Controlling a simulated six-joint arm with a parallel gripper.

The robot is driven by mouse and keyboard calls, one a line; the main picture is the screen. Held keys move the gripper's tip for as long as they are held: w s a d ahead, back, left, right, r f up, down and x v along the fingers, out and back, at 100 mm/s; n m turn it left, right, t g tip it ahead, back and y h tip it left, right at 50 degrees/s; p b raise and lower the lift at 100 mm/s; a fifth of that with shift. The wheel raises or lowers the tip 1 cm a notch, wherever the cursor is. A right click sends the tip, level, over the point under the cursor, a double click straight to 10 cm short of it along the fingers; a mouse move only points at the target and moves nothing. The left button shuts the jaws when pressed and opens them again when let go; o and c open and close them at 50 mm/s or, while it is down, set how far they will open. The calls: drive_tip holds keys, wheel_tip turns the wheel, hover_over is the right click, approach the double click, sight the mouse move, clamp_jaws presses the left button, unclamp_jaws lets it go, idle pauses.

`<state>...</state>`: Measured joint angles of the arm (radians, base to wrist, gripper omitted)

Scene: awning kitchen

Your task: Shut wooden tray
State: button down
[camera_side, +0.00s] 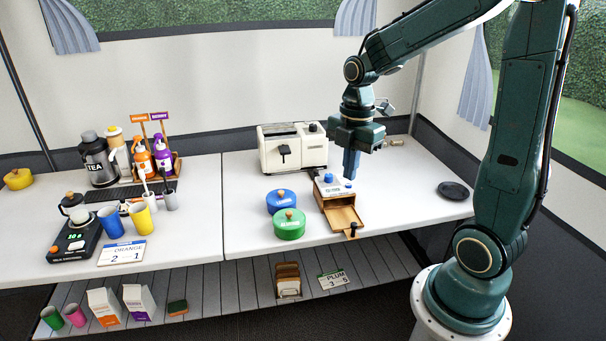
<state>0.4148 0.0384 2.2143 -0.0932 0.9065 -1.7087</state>
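The wooden tray (344,217) is a drawer pulled out from the front of a small wooden box with a pale top (330,182). It has a dark knob on its front, facing the table's front edge. My gripper (350,172) points down just above the right rear part of the box. Its fingers look close together, but from this side I cannot tell whether there is a gap between them. I cannot tell if they touch the box top. Blue round parts sit on the box top near the fingers.
A blue lidded pot (281,202) and a green lidded pot (289,225) stand close left of the tray. A cream toaster (292,148) is behind. A black dish (453,190) lies to the right, with clear table between. The table's front edge is near the drawer.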

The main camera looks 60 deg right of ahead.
drive_tip(key=d+f+n+g+y, duration=0.2)
drive_tip(key=d+f+n, duration=0.6)
drive_tip(key=f, duration=0.4)
drive_tip(key=shift+d+n+y, duration=0.15)
drive_tip(key=shift+n+y, duration=0.15)
drive_tip(key=shift+n, duration=0.5)
drive_tip(key=shift+f, duration=0.15)
drive_tip(key=x, duration=1)
drive_tip(key=shift+w+d, duration=0.55)
drive_tip(key=shift+d, duration=0.25)
drive_tip(key=shift+w+d, duration=0.5)
drive_tip(key=shift+d, duration=0.3)
hover_over(342, 217)
